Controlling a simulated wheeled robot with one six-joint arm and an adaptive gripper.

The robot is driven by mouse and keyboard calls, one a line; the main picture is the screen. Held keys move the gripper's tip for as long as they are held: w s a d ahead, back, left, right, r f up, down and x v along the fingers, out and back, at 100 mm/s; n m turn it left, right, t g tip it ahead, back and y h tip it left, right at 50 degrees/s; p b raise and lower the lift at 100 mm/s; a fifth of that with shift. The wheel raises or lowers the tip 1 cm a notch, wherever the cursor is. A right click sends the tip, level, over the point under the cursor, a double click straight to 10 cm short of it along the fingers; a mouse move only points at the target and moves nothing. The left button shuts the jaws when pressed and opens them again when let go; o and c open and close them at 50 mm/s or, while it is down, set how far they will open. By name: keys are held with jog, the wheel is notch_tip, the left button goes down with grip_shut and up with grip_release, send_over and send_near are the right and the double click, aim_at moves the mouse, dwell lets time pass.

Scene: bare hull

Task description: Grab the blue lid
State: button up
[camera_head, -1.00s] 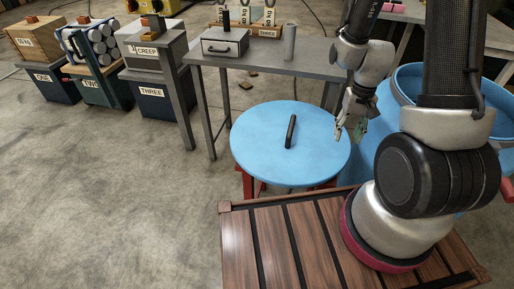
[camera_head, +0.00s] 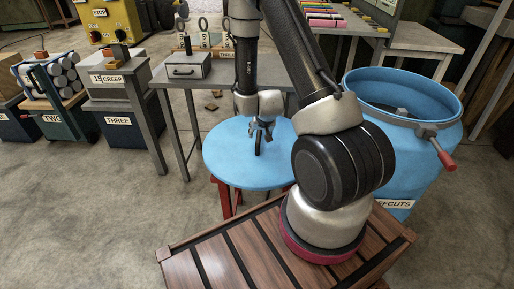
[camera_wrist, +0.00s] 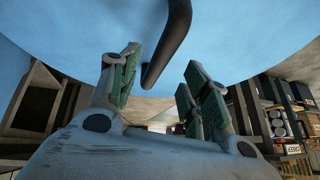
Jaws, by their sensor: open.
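The blue lid (camera_head: 228,162) is a flat round disc with a black bar handle (camera_head: 257,148), lying on a red stand (camera_head: 226,196). My gripper (camera_head: 260,134) is over the middle of the lid, right at the handle. In the wrist view, the lid (camera_wrist: 60,35) fills the top, and the dark handle (camera_wrist: 168,48) shows between the two green-padded fingers of my gripper (camera_wrist: 163,85). The fingers are apart, with space on both sides of the handle, and do not appear to grip it. Part of the lid is hidden behind my arm.
A large open blue drum (camera_head: 400,145) with a red-handled clamp ring stands to the right of my arm. A grey table (camera_head: 180,78) with a small drawer box (camera_head: 188,67) is behind the lid. Labelled bins (camera_head: 125,125) stand at the left. The floor at front left is clear.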

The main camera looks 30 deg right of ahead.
aim_at(259, 134)
jog(key=x, duration=0.5)
jog(key=shift+w+d+f, duration=0.1)
jog(key=shift+d+f, duration=0.1)
jog(key=shift+d, duration=0.1)
grip_shut()
jog(key=shift+w+r, duration=0.1)
